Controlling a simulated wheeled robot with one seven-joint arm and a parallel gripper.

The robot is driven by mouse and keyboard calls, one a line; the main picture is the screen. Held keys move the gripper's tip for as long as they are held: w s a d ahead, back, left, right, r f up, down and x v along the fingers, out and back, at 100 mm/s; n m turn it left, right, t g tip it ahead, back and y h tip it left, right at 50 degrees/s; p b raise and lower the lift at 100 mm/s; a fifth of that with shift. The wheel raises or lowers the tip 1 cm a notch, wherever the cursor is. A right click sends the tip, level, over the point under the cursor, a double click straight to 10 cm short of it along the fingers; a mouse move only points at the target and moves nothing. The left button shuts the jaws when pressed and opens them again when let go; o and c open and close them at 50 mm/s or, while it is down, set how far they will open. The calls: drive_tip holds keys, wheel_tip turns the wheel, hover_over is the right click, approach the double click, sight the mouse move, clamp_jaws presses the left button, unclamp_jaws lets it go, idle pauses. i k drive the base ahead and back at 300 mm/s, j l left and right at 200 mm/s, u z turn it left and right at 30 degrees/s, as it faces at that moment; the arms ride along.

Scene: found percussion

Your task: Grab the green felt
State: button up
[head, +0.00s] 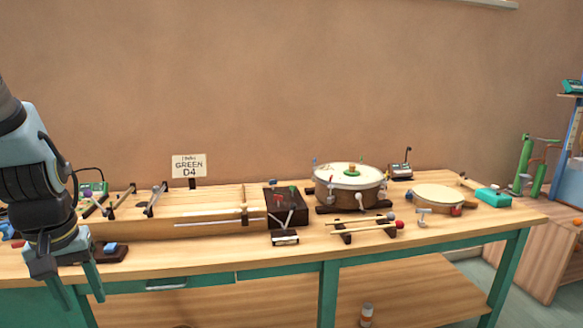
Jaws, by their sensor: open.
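A small green piece (352,169) with some orange-brown beside it lies on the pale head of the large round drum (348,180), right of the middle of the workbench. It may be the green felt, but it is too small to be sure. Another small green spot (293,189) shows at the dark box (272,207) left of the drum. My gripper (80,298) is at the far left, in front of the bench's front edge, pointing down with its fingers apart. It is empty and well away from both green pieces.
A long wooden stringed box (215,225) fills the bench's left side. Mallets on a rack (365,228), a flat round drum (445,198) and a teal box (493,197) stand to the right. The front strip is mostly clear.

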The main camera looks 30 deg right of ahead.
sight(352, 172)
drive_tip(key=l+u, duration=0.35)
drive_tip(key=k+l+u, duration=0.1)
drive_tip(key=l+u, duration=0.25)
drive_tip(key=k+l+u, duration=0.15)
drive_tip(key=l+u, duration=0.15)
drive_tip(key=l, duration=0.15)
drive_tip(key=k+l+u, duration=0.15)
drive_tip(key=l+u, duration=0.2)
drive_tip(key=k+l+u, duration=0.15)
drive_tip(key=k+l, duration=0.4)
drive_tip(key=l, duration=0.3)
drive_tip(key=k+l+u, duration=0.1)
drive_tip(key=k+l, duration=0.5)
drive_tip(key=l, duration=0.2)
drive_tip(key=k+l+u, duration=0.15)
drive_tip(key=k+l, duration=0.5)
drive_tip(key=l, duration=0.1)
